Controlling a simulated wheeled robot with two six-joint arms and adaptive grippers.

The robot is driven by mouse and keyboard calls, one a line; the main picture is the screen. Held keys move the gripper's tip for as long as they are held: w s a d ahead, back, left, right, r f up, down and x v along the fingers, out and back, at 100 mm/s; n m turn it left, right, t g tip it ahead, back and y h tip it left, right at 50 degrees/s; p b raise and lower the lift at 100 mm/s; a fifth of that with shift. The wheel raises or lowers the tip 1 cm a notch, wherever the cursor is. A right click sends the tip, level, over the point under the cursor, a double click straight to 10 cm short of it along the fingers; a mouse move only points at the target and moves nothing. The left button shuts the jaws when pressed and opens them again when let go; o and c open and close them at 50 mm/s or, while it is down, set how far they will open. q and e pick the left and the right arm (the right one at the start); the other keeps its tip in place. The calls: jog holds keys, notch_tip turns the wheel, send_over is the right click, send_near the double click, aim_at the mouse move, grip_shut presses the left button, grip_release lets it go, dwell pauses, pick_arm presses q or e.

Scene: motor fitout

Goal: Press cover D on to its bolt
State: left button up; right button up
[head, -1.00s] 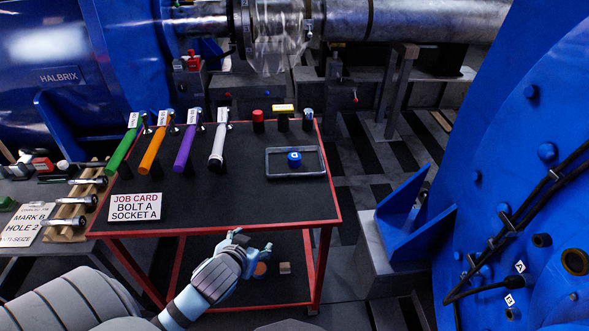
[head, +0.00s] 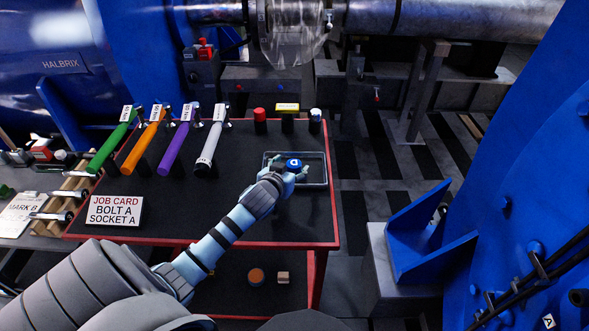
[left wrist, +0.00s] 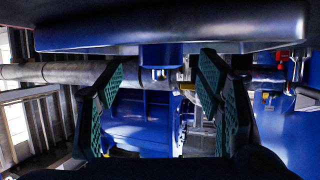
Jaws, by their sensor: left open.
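Cover D (head: 293,163) is a small blue cap with a white-marked top, standing in the shallow grey tray (head: 325,172) on the cart. My left gripper (head: 288,171) reaches over the tray, with its fingers at the cap's sides. In the left wrist view, which looks upside down, the open fingers (left wrist: 162,82) stand apart on either side of a short blue piece (left wrist: 160,56), which appears to be the cap. Contact cannot be told. The blue machine flange (head: 510,190) at the right carries bolts; none there is readable as D. My right gripper is not in view.
The red-edged cart (head: 240,215) also holds several colour-handled tools, a job card (head: 114,210) reading bolt A, socket A, and red (head: 260,121), yellow-topped and white-topped pieces at the back. A blue bracket (head: 425,235) stands between cart and flange.

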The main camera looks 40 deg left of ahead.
aim_at(294, 164)
pick_arm(q)
jog(key=b+x, duration=0.1)
jog(key=x, duration=0.2)
jog(key=shift+w+a+f, duration=0.1)
jog(key=shift+w+f, duration=0.2)
jog(key=shift+w, duration=0.2)
jog(key=shift+s+r, duration=0.15)
jog(key=shift+r, duration=0.05)
jog(key=shift+c, duration=0.2)
jog(key=c, duration=0.9)
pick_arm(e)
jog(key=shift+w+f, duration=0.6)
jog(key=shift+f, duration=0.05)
